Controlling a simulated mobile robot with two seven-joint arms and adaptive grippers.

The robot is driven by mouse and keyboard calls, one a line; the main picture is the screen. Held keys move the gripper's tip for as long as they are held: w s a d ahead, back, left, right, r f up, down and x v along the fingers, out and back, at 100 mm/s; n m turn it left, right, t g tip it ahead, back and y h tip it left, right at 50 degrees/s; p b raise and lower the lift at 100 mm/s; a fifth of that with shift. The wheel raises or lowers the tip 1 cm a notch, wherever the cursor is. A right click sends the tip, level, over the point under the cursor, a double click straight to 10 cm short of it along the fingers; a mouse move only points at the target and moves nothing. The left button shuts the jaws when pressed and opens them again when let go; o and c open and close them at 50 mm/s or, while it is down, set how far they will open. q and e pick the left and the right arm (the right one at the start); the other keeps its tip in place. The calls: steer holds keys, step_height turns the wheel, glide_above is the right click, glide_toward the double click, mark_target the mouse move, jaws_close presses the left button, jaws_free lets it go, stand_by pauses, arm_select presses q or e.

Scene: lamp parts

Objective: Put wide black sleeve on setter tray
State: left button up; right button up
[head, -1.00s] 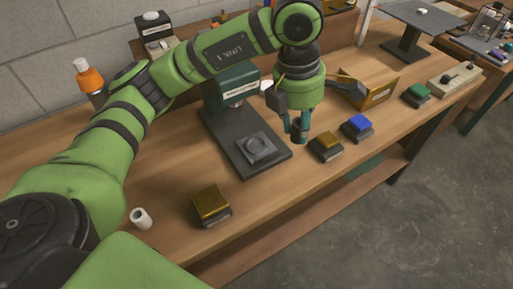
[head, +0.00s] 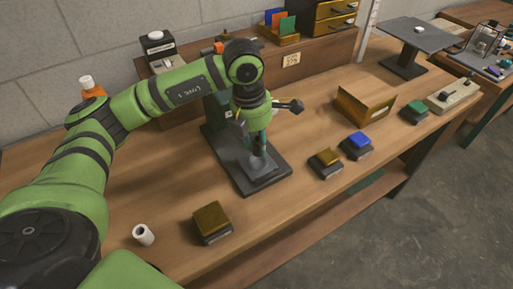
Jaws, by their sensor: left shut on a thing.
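My left gripper (head: 256,143) points down over the black-based press and is shut on a small dark cylindrical sleeve (head: 258,160). The sleeve is upright, at the grey square setter tray (head: 262,174) on the press's black base plate (head: 246,185). The fingers hide part of the sleeve, and I cannot tell whether it touches the tray or hangs just above it. My right gripper is not in view.
A white cylinder (head: 143,234) and a yellow-topped block (head: 211,221) stand at the front left. The table between the front blocks is clear.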

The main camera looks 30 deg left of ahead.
mark_target(257, 152)
arm_select(q)
step_height(257, 152, down, 4)
steer(key=shift+a+r+p, duration=0.1)
steer(key=shift+p, duration=0.45)
steer(key=shift+f, duration=0.2)
steer(key=shift+f+b, duration=0.25)
steer(key=shift+b, duration=0.05)
steer(key=o, duration=1)
steer(key=shift+r, duration=0.1)
steer(key=shift+o, duration=0.2)
steer(key=shift+r, duration=0.1)
step_height(257, 152, up, 12)
steer(key=s, duration=0.1)
steer(key=shift+s+a+b, duration=0.15)
steer(key=shift+a+b, duration=0.25)
